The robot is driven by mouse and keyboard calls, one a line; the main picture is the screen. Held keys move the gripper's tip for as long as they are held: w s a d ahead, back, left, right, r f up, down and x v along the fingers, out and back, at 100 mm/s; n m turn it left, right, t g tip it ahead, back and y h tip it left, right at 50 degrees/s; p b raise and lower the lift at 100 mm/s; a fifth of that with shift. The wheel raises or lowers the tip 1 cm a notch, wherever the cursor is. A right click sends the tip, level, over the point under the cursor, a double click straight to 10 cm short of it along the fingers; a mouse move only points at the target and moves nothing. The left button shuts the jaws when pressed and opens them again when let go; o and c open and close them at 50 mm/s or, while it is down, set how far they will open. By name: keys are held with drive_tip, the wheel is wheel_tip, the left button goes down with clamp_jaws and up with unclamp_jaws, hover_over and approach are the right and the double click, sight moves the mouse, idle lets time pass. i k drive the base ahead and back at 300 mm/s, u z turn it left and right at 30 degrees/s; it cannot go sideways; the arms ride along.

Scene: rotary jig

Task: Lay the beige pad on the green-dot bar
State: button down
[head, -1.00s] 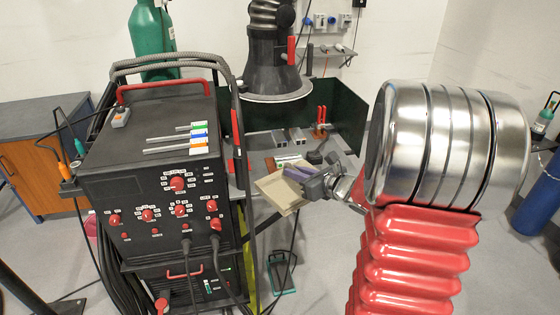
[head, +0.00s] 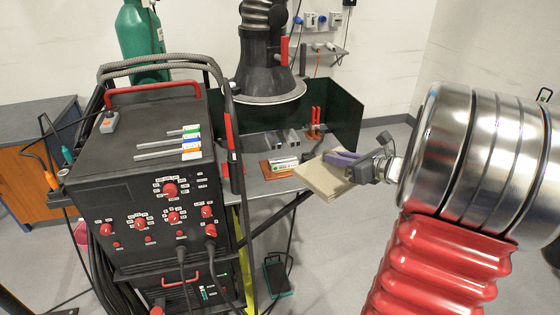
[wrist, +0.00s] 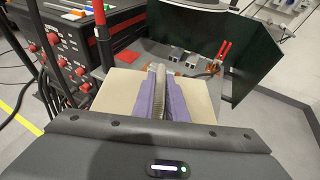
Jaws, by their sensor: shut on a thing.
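My gripper (head: 342,157), with purple fingers, is shut on the beige pad (head: 320,180) and holds it in the air at the near right edge of the bench. In the wrist view the fingers (wrist: 161,80) pinch a ribbed upright piece on the pad's middle, and the flat pad (wrist: 120,92) spreads to both sides. A light bar with green marking (head: 284,164) lies on a brown plate on the bench, left of the pad and apart from it. It is too small to tell whether the marking is a dot.
A black welding machine (head: 120,165) stands at the left, with several colour-ended rods on top. A fume hood (head: 266,75) hangs over the bench. Grey blocks (head: 291,137) and red-handled tools (head: 315,116) are at the back. A dark green screen (head: 345,112) closes the rear.

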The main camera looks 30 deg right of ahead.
sight(282, 159)
drive_tip(key=i, duration=0.9)
drive_tip(key=u, duration=0.05)
